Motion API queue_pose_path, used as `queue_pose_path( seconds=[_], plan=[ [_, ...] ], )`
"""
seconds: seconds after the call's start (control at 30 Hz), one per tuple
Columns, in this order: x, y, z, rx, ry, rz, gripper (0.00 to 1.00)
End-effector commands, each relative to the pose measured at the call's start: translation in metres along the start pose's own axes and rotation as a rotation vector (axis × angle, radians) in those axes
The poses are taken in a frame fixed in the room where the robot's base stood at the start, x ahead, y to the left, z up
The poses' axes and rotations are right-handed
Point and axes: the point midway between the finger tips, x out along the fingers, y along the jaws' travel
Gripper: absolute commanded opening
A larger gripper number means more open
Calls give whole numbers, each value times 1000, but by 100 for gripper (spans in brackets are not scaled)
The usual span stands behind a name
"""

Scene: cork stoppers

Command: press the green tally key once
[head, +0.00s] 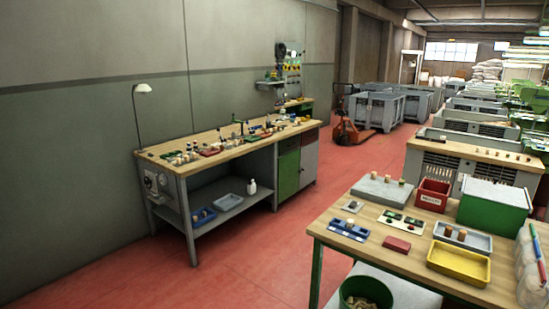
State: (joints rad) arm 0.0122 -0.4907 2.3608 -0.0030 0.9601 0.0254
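A pale flat panel (380,222) lies on the wooden-topped workbench (330,222) at the lower right in the head view. It carries small green pieces and dark red round spots. They are too small to tell which one is the green tally key or whether anything is pressed. My gripper is not in view.
Around the panel are a blue rack (340,229) with corks, a red block (397,245), a grey slab (366,190) with corks, a red bin (433,194), a green box (494,209) and a yellow tray (458,264). Red floor (245,258) lies open between the benches.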

Motion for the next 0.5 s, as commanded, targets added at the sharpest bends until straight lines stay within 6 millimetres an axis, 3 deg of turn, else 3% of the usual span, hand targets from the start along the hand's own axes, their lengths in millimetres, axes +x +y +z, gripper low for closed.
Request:
queue_pose_path(
  seconds=[0.5],
  plan=[
    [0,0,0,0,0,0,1]
  ],
)
